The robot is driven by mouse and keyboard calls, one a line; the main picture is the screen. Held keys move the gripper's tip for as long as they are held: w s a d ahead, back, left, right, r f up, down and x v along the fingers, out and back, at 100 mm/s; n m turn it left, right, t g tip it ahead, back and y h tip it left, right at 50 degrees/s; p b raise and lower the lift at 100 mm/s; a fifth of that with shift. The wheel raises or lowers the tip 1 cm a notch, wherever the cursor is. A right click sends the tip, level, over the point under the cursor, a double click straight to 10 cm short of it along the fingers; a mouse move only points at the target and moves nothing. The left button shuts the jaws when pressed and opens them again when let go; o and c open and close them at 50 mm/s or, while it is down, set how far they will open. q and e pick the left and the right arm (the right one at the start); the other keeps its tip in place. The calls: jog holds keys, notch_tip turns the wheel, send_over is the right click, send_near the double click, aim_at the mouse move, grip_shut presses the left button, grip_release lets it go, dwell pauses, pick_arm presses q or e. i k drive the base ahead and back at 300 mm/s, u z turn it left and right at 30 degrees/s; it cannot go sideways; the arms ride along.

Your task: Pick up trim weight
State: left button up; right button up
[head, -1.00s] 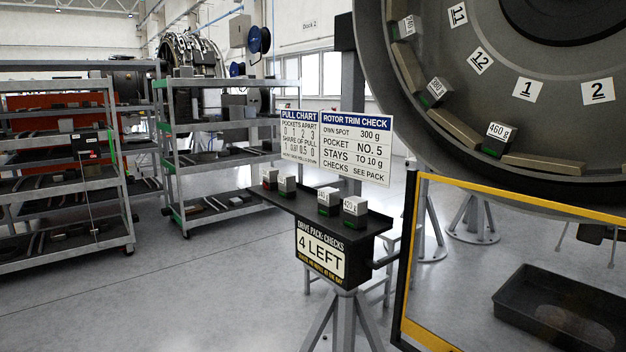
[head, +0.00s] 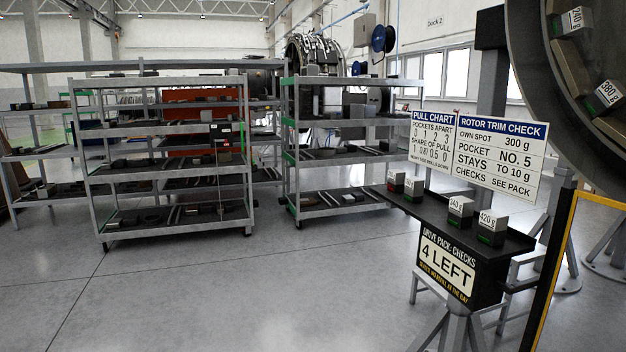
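Several trim weights stand on a dark shelf (head: 470,225) at the right in the head view. Weights marked 240 g (head: 572,20) and 380 g (head: 604,95) sit inside the rim of the large rotor (head: 535,75). Neither of my grippers is in view.
A sign under the shelf reads "4 LEFT" (head: 447,268). A pull chart (head: 432,138) and a rotor trim check board (head: 498,157) stand behind it. A yellow-edged guard (head: 552,262) is at the right. Metal racks (head: 168,229) stand at left and centre. Open floor (head: 230,300) lies in front.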

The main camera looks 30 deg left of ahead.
aim_at(396, 180)
jog(key=u, duration=1.7)
jog(key=i, duration=3.85)
jog(key=z, duration=3.7)
